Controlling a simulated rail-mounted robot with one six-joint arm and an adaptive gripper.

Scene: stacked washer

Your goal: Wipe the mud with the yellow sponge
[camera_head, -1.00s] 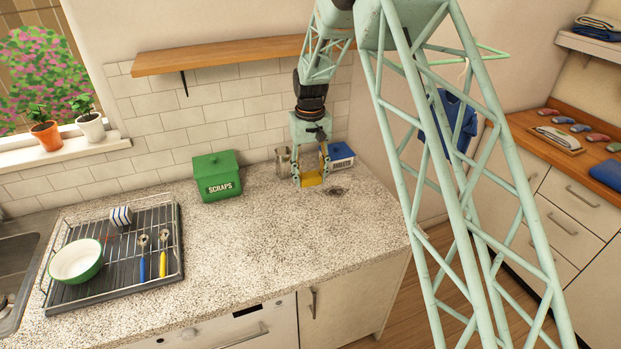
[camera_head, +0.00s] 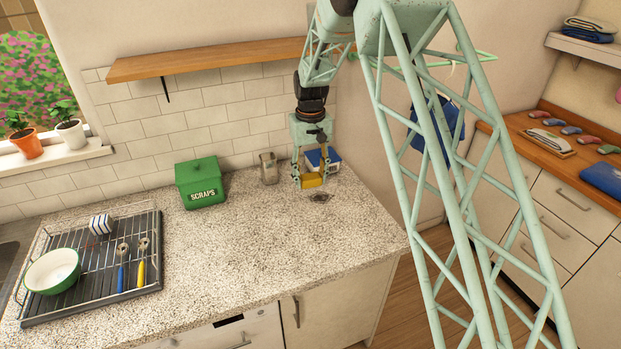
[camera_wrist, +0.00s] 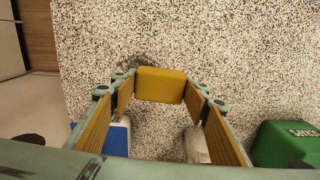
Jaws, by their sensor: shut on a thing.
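My gripper (camera_head: 311,178) is shut on the yellow sponge (camera_head: 313,182) over the back right part of the counter. In the wrist view the sponge (camera_wrist: 161,86) sits between the two fingertips. The mud is a dark, smeared patch (camera_head: 320,197) on the speckled counter, just in front of the sponge. In the wrist view the mud (camera_wrist: 134,61) shows just beyond the sponge's left end, partly hidden by the finger and sponge. The sponge appears just above the counter; I cannot tell whether it touches it.
A green scraps bin (camera_head: 200,184) stands farther left. A dish rack (camera_head: 95,283) holds a bowl, a cup and spoons. The counter (camera_head: 230,250) in front is clear.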

